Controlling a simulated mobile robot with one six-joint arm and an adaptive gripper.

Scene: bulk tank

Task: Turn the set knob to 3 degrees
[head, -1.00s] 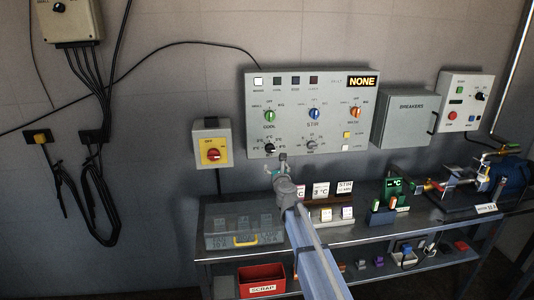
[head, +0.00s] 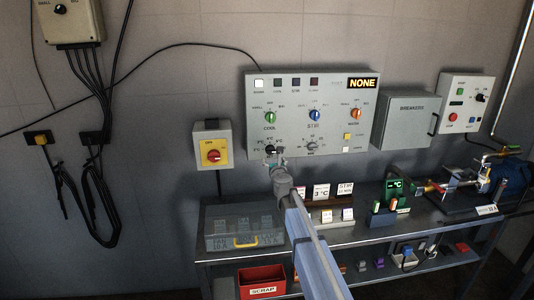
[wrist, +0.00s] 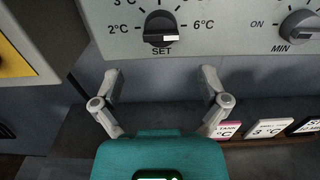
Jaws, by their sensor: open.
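The black SET knob (wrist: 160,28) is near the top of the wrist view. Its bar lies about level, with its white mark on the right, on the 6°C side. The 2°C label is at its left and 3°C at upper left; the top of the dial is cut off. In the head view, the knob (head: 270,149) is at the panel's lower left, partly behind my gripper (head: 274,162). In the wrist view, my gripper (wrist: 160,80) is open and empty, its two fingers apart below the knob. I see no contact with the knob.
A yellow-backed red switch (head: 213,155) is left of the control panel (head: 325,85). A grey STIR-side knob (wrist: 300,24) is to the right. Below are the steel bench (head: 350,232), a clear lidded box (head: 245,228) and label cards (head: 321,190).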

